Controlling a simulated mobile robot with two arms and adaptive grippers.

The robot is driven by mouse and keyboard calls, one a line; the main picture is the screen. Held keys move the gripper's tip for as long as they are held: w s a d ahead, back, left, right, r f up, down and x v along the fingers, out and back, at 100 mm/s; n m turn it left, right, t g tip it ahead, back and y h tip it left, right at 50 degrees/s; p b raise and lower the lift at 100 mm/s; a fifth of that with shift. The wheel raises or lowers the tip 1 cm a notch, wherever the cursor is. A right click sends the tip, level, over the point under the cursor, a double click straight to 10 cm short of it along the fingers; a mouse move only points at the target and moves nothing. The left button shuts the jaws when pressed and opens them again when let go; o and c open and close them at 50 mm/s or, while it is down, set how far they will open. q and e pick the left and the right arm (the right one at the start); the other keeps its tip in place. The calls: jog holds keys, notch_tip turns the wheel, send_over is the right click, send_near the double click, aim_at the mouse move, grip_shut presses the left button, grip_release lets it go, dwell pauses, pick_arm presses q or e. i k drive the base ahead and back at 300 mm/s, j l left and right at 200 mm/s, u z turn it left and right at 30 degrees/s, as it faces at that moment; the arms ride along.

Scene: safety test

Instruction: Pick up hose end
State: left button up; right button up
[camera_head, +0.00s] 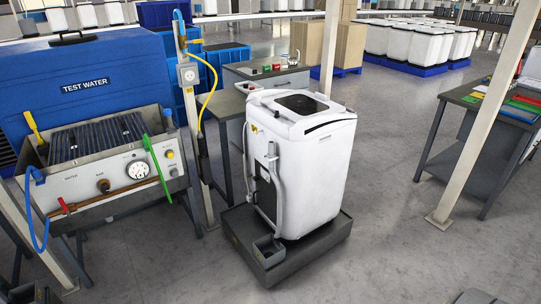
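Several hoses show, and I cannot tell which one the task means. A grey hose (277,190) runs down the left side of a white washing machine (320,170), its lower end near a small box on the dark base tray. A yellow hose (212,82) hangs from a post with a dark lower end (203,148). Dark parts of my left gripper (30,293) and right gripper (477,297) show at the bottom edge, mostly cut off, away from the hoses.
A blue water tank (85,75) labelled "TEST WATER" stands behind the metal test bench (110,180). The dark tray (330,238) is under the machine. A pale post (480,120) and a table (455,100) are at the right. Floor between is clear.

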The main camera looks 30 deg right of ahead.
aim_at(270, 154)
jog(key=z, duration=0.25)
jog(key=i+l+z, duration=0.1)
jog(key=i+z, duration=0.15)
jog(key=z, duration=0.2)
jog(key=i+z, duration=0.2)
jog(key=z, duration=0.2)
jog(key=i+j+z, duration=0.1)
jog(key=i+z, duration=0.15)
jog(key=z, duration=0.2)
